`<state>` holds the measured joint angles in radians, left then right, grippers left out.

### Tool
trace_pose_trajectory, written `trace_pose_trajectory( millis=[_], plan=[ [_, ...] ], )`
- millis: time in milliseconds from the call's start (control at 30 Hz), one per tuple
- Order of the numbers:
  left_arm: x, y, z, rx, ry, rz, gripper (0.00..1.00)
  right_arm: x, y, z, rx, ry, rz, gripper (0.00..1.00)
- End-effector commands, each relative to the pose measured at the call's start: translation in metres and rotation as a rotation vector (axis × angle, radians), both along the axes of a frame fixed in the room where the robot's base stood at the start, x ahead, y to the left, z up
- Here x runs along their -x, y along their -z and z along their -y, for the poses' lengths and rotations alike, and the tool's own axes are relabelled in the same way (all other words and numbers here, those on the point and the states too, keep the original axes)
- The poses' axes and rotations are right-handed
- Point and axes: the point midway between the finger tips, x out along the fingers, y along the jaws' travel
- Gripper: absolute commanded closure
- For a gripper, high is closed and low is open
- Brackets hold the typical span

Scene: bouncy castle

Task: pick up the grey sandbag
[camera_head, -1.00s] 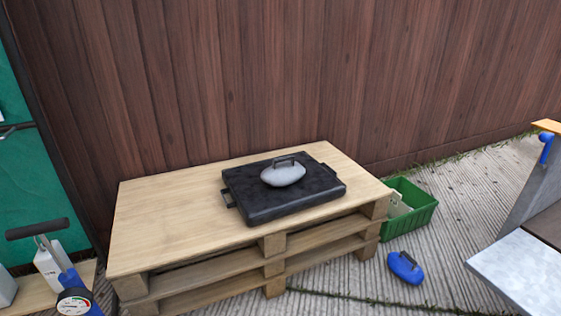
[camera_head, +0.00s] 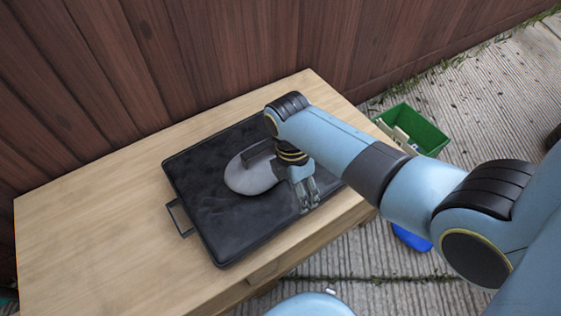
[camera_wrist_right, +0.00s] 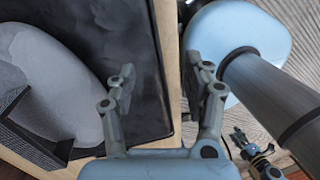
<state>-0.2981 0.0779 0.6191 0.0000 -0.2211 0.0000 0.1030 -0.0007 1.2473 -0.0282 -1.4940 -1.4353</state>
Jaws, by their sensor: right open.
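The grey sandbag (camera_head: 243,178), a smooth rounded bag with a black handle (camera_head: 258,152), lies on the black case (camera_head: 200,212) on the wooden pallet table. My right gripper (camera_head: 308,200) hangs over the case just right of the bag, and my wrist hides part of the bag's right side. In the right wrist view the gripper (camera_wrist_right: 163,80) is open and empty. There the sandbag (camera_wrist_right: 42,75) lies to the left, its handle (camera_wrist_right: 28,148) at lower left, outside the fingers. A small jointed part at the lower right there may be my left gripper (camera_wrist_right: 255,150); its fingers are unclear.
The pallet table (camera_head: 90,232) has bare wood left of the case. A brown plank fence (camera_head: 230,50) stands close behind. A green crate (camera_head: 425,130) and a partly hidden blue sandbag (camera_head: 410,237) are on the ground to the right.

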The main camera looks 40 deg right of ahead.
Motion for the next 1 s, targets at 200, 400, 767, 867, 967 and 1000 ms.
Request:
trace_pose_trajectory(
  millis=[200,400,767,867,967,1000],
  plan=[
    [-0.001,-0.008,-0.001,-0.001,0.001,0.002,0.6,-0.109,-0.106,-0.016,-0.033,-0.096,0.157,0.49],
    [0.006,-0.003,-0.004,-0.005,0.002,-0.007,0.6,-0.13,-0.119,-0.02,-0.04,-0.125,0.188,0.49],
    [0.007,0.012,-0.004,-0.004,0.002,-0.01,0.6,-0.13,-0.075,-0.02,-0.04,-0.125,0.19,0.49],
    [0.006,0.016,-0.004,-0.004,0.002,-0.009,0.6,-0.13,-0.067,-0.02,-0.04,-0.124,0.19,0.49],
    [0.007,0.024,-0.002,-0.002,0.001,-0.01,0.6,-0.129,-0.051,-0.02,-0.039,-0.124,0.188,0.49],
    [0.008,0.027,-0.002,-0.002,0.001,-0.012,0.6,-0.129,-0.043,-0.02,-0.039,-0.124,0.187,0.49]
  ],
)
